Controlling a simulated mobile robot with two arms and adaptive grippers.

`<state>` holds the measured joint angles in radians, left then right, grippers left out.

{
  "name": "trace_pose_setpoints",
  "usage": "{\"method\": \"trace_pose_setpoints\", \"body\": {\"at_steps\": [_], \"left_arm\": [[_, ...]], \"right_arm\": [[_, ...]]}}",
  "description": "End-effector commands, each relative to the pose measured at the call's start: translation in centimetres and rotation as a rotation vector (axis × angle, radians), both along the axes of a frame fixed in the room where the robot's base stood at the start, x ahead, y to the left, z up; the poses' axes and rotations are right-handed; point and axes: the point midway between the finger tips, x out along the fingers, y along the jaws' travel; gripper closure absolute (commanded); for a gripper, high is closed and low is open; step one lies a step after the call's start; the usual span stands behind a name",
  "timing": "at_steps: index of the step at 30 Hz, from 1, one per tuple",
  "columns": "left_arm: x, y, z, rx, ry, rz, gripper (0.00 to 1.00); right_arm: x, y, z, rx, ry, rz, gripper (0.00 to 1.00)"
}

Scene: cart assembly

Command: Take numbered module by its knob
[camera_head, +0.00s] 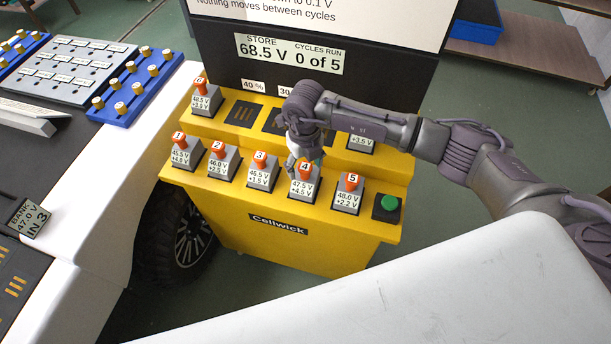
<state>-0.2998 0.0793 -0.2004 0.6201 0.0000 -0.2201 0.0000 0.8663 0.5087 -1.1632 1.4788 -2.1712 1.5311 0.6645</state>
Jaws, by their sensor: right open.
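Several grey modules with orange knobs and numbered tags stand on the yellow Cellwick cart (290,240). In the front row are module 1 (181,158), module 2 (223,166), module 3 (260,175), module 4 (303,188) and module 5 (347,199). Module 6 (205,103) stands at the back left. Another module (361,141) at the back right is partly hidden by my arm. My right gripper (298,163) is open, pointing down just above or beside the knob of module 4; contact cannot be told. My left gripper is out of view.
A green button (387,207) is at the cart's front right. A display panel (290,52) reading 68.5 V and 0 of 5 stands behind. A dark slotted socket (243,114) is bare. Blue trays (128,108) with brass knobs lie left.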

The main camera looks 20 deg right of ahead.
Motion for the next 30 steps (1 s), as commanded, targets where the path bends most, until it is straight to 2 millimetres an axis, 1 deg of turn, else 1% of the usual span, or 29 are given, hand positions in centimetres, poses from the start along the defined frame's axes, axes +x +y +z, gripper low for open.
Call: {"method": "trace_pose_setpoints", "body": {"at_steps": [3,8,9,11,18,21,30], "left_arm": [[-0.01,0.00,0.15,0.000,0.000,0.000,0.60],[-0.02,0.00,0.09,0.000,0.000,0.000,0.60],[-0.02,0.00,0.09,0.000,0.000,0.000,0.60],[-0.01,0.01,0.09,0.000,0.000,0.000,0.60],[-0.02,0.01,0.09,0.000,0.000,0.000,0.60],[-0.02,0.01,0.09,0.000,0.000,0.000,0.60],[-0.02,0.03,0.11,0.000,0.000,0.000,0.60]], "right_arm": [[-0.03,0.00,-0.51,0.000,0.000,0.001,0.33],[-0.01,0.01,-0.55,0.000,0.000,0.002,0.33],[-0.01,0.01,-0.55,0.000,0.000,0.001,0.36],[-0.01,0.01,-0.54,0.000,0.000,0.001,0.46],[-0.01,0.01,-0.51,0.000,0.000,0.001,0.86],[0.00,0.00,-0.50,0.000,0.000,0.001,1.00],[0.08,0.04,-0.37,0.002,-0.003,0.001,1.00]]}}
